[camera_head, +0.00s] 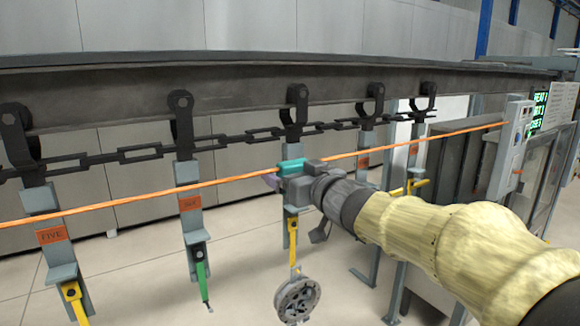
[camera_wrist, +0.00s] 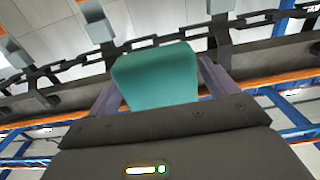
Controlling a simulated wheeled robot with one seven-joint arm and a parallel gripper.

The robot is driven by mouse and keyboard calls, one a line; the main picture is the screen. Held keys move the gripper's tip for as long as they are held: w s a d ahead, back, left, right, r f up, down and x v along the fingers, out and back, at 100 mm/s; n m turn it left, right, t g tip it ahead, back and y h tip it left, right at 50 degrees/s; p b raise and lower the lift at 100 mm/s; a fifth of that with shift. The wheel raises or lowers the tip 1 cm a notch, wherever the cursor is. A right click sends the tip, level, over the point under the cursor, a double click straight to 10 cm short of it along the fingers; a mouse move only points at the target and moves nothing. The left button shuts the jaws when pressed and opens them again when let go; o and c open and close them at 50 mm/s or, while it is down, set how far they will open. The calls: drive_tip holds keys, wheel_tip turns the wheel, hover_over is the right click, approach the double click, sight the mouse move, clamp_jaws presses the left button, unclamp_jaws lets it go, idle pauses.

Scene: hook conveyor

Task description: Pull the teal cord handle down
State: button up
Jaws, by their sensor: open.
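The teal cord handle (camera_head: 291,166) sits on the orange cord (camera_head: 240,175), in front of the hanging carriers. In the wrist view the teal handle (camera_wrist: 157,76) fills the space between the two purple-grey fingers. My gripper (camera_head: 279,177) is at the handle from the right, with its jaws open around it; part of the handle is hidden by the gripper body. In the wrist view my gripper (camera_wrist: 160,92) has a finger on each side of the handle. I cannot tell whether either finger touches it.
A dark overhead rail (camera_head: 240,95) carries a black chain (camera_head: 140,154) and several hook carriers. One carrier holds a round grey wheel (camera_head: 297,299) below my gripper. A grey control box (camera_head: 510,150) stands at the right. The floor (camera_head: 150,270) below is open.

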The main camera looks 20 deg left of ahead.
drive_tip(key=shift+w+a, duration=0.35)
drive_tip(key=shift+a, duration=0.1)
drive_tip(key=shift+c, duration=0.3)
drive_tip(key=c, duration=1.3)
wheel_tip(320, 180, down, 5)
drive_tip(key=b, duration=0.3)
drive_tip(key=shift+f+b, duration=0.2)
drive_tip(key=shift+b, duration=0.15)
drive_tip(key=o, duration=1.4)
drive_tip(key=shift+c, duration=0.2)
